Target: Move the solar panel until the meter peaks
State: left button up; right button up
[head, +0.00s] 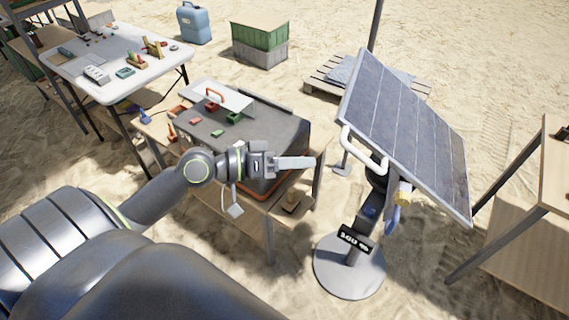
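The solar panel (405,130) is a tilted dark panel with a pale frame, mounted on a stand with a round grey base (350,276). A white handle (362,150) sticks out from its left edge. A small black meter (355,239) with white characters sits low on the stand; its reading is too small to be sure of. My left gripper (300,162) points right, left of the handle and apart from it in the picture. Its fingers overlap from this angle, so their opening is unclear, and nothing shows in them. My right gripper is not in view.
A wooden bench with a dark case (285,128) stands beneath and behind my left gripper. A white table (115,62) with small items is at upper left. A pallet (322,78) lies behind the panel, and a wooden table (556,165) stands at right. Sand surrounds the stand's base.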

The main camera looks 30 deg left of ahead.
pick_arm(q)
jog(key=shift+b+v, duration=0.3)
jog(key=shift+v, duration=0.9)
